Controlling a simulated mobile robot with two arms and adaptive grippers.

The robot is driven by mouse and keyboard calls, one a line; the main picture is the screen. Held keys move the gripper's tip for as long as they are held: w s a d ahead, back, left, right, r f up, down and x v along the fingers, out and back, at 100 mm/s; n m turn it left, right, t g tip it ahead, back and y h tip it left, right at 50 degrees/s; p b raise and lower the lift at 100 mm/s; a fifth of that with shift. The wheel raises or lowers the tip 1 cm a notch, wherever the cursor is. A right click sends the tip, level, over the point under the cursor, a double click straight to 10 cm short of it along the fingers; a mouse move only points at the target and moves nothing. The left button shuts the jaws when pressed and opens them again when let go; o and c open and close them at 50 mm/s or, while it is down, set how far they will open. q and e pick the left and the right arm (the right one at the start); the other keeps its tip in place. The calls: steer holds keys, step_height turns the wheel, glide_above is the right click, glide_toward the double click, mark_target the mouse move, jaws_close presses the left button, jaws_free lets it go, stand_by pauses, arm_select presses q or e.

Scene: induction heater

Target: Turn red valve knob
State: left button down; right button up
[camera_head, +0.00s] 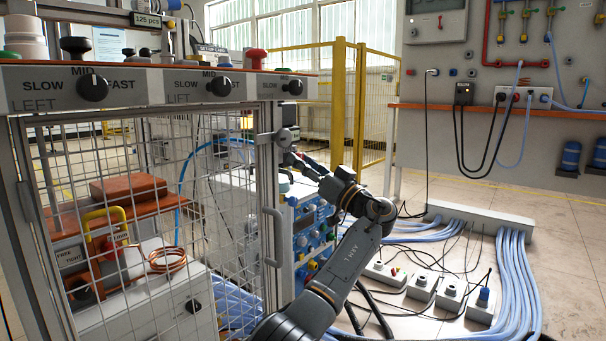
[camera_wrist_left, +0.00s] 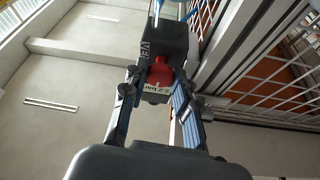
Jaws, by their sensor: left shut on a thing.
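The red valve knob (camera_wrist_left: 160,74) sits on a dark block (camera_wrist_left: 166,45) with partly readable white lettering, in the left wrist view. A small pale pressure label (camera_wrist_left: 157,90) shows just below it. My left gripper (camera_wrist_left: 157,80) has one finger on each side of the knob and is shut on it. In the head view my left gripper (camera_head: 298,160) is small, beside the front panel of the equipment behind the mesh door. The knob cannot be made out clearly there. My right gripper is in neither view.
A mesh door (camera_head: 150,220) with a vertical handle (camera_head: 273,238) stands close left of my left arm. Cables, a floor strip (camera_head: 480,222) and several socket boxes (camera_head: 421,287) lie on the right. A yellow fence (camera_head: 338,105) stands behind.

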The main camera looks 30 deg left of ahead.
arm_select(q)
steer(key=shift+f+n+g, duration=0.15)
steer(key=shift+n+g, duration=0.45)
steer(key=shift+n, duration=0.7)
steer(key=c, duration=1.3)
jaws_free()
steer(key=shift+d, duration=0.1)
steer(key=w+v, duration=0.1)
steer(key=v, duration=1)
steer(key=shift+s+d+f, duration=0.25)
steer(key=shift+s+d, duration=0.15)
